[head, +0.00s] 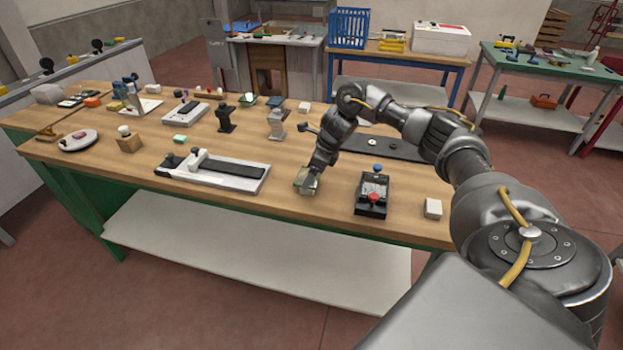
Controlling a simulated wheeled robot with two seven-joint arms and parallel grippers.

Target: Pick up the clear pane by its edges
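My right arm reaches in from the right over the wooden workbench (330,215). My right gripper (307,184) points down at the front middle of the bench top. A small pale, greenish, see-through piece (305,187), which looks like the clear pane, is at its fingertips, at or just above the wood. The fingers are too small and too close to the piece to tell whether they are closed on its edges. My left gripper is not in view.
Left of the gripper lies a white tool with a dark strip (232,166). A dark flat plate (385,147) lies behind. Bare wood surrounds the gripper in front.

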